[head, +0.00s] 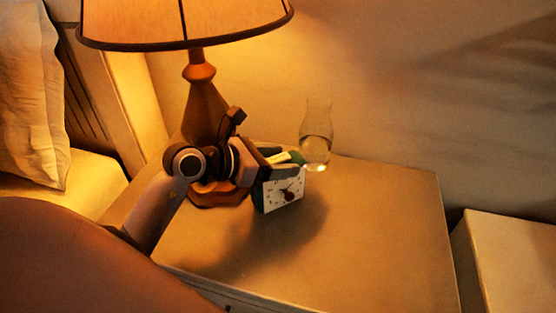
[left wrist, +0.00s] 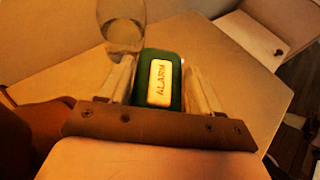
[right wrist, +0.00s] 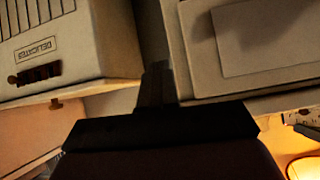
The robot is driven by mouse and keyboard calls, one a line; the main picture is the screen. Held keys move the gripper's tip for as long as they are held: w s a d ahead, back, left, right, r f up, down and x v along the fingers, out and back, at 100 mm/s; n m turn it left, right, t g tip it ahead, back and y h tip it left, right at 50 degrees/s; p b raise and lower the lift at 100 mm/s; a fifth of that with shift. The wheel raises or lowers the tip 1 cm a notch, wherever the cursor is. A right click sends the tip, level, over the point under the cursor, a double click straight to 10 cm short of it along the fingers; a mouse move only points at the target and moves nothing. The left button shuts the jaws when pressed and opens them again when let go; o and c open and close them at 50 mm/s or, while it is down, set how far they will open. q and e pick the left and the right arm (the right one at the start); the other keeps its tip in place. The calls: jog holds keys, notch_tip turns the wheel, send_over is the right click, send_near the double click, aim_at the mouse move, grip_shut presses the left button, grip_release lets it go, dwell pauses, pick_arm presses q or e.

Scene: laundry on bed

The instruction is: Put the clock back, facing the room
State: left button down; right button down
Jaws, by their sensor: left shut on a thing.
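The alarm clock (head: 283,193) has a white face with dark hands and a green body. My left gripper (head: 273,160) is shut on it from above, beside the lamp base over the nightstand (head: 370,230). The face points toward the front right of the head view. In the left wrist view the clock's green top (left wrist: 160,75), with a pale ALARM button, sits between the two fingers (left wrist: 160,90). I cannot tell whether its underside touches the nightstand. My right gripper (right wrist: 158,85) shows only in its wrist view, fingers together, with nothing seen between them.
A lit lamp (head: 205,110) stands close behind my left gripper. A clear glass vase (head: 317,135) stands just behind the clock. The nightstand's right and front parts are clear. The right wrist view shows a slatted box labelled DELICATES (right wrist: 75,45).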

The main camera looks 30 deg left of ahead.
pick_arm(q)
jog(key=c, duration=0.6)
grip_release()
jog(key=shift+f, duration=0.15)
jog(key=o, duration=0.4)
